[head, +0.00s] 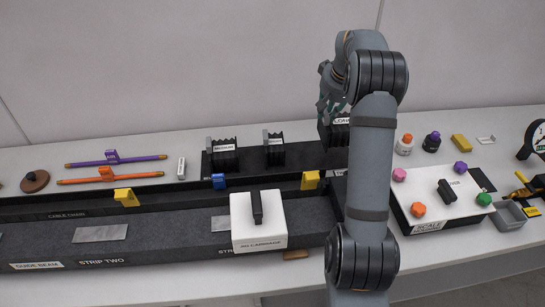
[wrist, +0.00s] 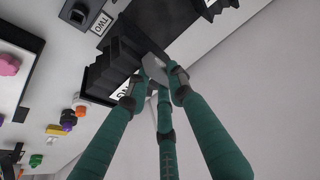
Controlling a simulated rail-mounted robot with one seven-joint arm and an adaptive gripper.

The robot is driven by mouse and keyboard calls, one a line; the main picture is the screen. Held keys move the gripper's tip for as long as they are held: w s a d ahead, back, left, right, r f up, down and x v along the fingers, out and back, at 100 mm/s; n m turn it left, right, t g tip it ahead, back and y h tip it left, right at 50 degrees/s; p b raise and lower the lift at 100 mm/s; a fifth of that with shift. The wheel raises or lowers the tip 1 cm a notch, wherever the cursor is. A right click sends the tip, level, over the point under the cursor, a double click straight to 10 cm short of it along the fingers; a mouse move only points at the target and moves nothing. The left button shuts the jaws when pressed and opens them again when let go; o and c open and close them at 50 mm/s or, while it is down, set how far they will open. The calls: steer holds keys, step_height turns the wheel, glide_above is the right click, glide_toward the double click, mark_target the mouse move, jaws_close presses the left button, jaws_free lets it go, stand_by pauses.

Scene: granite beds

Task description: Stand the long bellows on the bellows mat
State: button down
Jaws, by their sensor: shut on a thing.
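The long bellows (wrist: 118,62) is a black pleated block in the wrist view, with a white label partly hidden by a finger, ending in "NG". My gripper (wrist: 155,78) is shut on its side with teal fingers. In the head view, a black pleated block (head: 338,132) with a white label shows beside my arm, which hides part of it and most of the gripper (head: 328,104). I cannot tell whether its underside touches the bed. I cannot make out which surface is the bellows mat.
Two other black bellows (head: 224,155) (head: 275,150) stand on the dark bed (head: 248,170) to the left. A white carriage (head: 258,225) sits in front. At the right is a white scale cover (head: 440,205) with several coloured knobs, and small bottles (head: 404,145) behind it.

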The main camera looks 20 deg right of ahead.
steer(key=w+a+f+p, duration=0.5)
steer(key=w+a+f, duration=0.1)
steer(key=a+f, duration=0.4)
steer(key=shift+a+f, duration=0.15)
steer(key=shift+f, duration=0.3)
steer(key=shift+f, duration=0.2)
steer(key=c, duration=1.5)
jaws_free()
steer(key=shift+c, duration=0.2)
steer(key=shift+r, duration=0.1)
steer(key=b+v, duration=0.2)
steer(key=v, duration=1)
steer(key=shift+b, duration=0.35)
